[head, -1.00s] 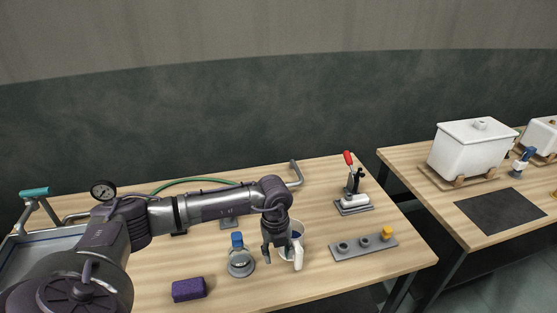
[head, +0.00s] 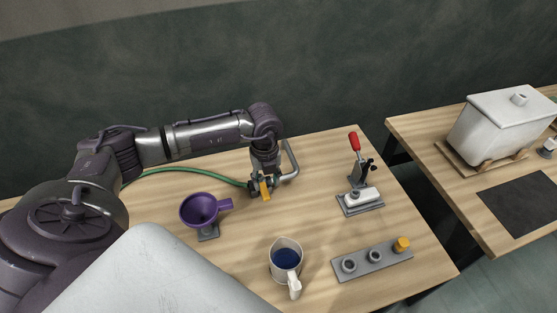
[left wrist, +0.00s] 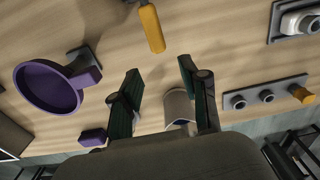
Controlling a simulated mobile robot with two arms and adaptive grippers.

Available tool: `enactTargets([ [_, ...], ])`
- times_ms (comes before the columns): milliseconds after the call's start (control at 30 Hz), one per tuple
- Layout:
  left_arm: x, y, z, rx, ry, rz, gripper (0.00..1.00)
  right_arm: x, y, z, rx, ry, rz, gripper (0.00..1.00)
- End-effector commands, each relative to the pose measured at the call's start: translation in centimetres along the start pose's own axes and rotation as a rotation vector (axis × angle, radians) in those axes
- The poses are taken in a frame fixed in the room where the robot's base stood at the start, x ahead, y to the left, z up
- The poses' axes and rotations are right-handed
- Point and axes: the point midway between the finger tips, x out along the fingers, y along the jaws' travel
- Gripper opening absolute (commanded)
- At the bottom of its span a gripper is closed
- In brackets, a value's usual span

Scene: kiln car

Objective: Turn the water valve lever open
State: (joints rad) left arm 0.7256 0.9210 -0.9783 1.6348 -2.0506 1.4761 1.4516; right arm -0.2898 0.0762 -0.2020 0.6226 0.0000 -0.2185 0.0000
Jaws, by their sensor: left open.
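The valve's yellow lever (head: 265,189) is at the back of the workbench, by the bent grey pipe (head: 291,158) and the end of a green hose. The lever also shows at the top of the left wrist view (left wrist: 151,28). My left gripper (head: 262,177) is open, right at the valve in the head view, and partly hides it. In the left wrist view its two fingers (left wrist: 159,70) are spread with nothing between their tips, and the lever lies just beyond them. Contact with the lever cannot be told. My right gripper is not in view.
A purple funnel (head: 199,209) on a stand is left of the valve. A jug of blue liquid (head: 286,259) stands in front. A red-handled clamp (head: 355,170) and a grey holed strip (head: 361,262) are to the right. The wood between them is clear.

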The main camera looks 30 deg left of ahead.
Motion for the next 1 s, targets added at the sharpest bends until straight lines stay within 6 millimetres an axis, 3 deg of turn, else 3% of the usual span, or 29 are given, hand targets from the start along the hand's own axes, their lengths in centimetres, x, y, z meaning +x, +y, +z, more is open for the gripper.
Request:
enactTargets([
  [100, 1.0, 0.0, 0.0, 0.0, 0.001, 0.001, 0.45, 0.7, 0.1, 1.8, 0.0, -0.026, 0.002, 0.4],
  [233, 2.1, 0.0, 0.0, 0.0, 0.001, 0.002, 0.45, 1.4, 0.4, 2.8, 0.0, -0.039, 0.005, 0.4],
  [667, 5.6, 0.0, 0.0, 0.0, 0.0, 0.001, 0.45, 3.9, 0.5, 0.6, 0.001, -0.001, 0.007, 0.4],
  [1000, 8.3, 0.0, 0.0, 0.0, 0.0, 0.001, 0.45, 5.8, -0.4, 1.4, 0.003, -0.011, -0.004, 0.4],
])
